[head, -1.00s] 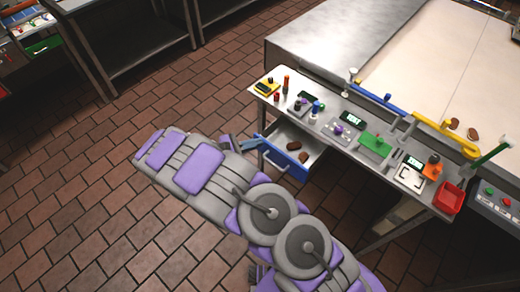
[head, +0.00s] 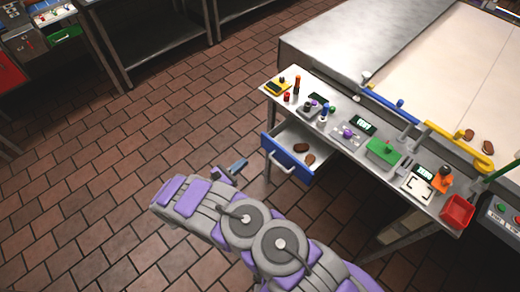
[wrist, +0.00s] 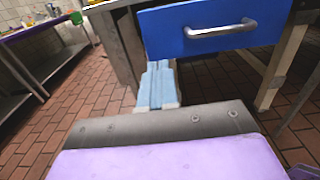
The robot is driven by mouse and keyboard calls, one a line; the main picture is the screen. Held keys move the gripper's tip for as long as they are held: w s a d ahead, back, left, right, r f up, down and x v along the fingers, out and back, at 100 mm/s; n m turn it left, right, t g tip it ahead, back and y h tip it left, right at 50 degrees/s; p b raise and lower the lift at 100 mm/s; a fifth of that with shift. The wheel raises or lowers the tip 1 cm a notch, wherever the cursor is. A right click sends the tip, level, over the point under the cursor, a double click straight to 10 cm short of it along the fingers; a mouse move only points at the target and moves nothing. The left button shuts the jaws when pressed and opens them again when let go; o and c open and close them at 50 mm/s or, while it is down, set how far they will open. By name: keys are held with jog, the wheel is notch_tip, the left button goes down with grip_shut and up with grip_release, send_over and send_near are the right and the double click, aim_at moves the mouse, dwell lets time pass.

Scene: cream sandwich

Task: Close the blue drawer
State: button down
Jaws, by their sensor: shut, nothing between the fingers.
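The blue drawer (head: 287,163) stands pulled out below the control counter, with brown oval cookies (head: 304,150) lying in its pale tray. Its blue front and silver handle also show at the top of the wrist view (wrist: 265,40). My gripper (head: 239,165) is shut and empty, to the left of the drawer front and apart from it in the head view. In the wrist view its light blue fingers (wrist: 157,88) point forward, below and left of the drawer's handle.
The control counter (head: 345,150) above the drawer carries buttons, gauges and a red bin (head: 457,211). A conveyor with a cream belt (head: 425,60) lies behind it. Metal shelving (head: 150,40) stands at the back left. The tiled floor (head: 90,180) left of the drawer is clear.

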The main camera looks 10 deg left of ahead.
jog(key=b, duration=0.2)
send_near(285, 133)
jog(key=s+a+r, duration=0.3)
jog(key=shift+s+r, duration=0.1)
jog(key=shift+s, duration=0.25)
jog(key=shift+d, duration=0.1)
jog(key=shift+w+d, duration=0.4)
jog(key=shift+w, duration=0.1)
jog(key=b+x, duration=0.2)
jog(key=x, duration=1.1)
jog(key=shift+w+d, duration=0.15)
jog(key=shift+d, duration=0.05)
jog(key=shift+w+d+b, duration=0.3)
jog(key=shift+w+b, duration=0.05)
jog(key=shift+w+r, duration=0.1)
jog(key=shift+r, duration=0.1)
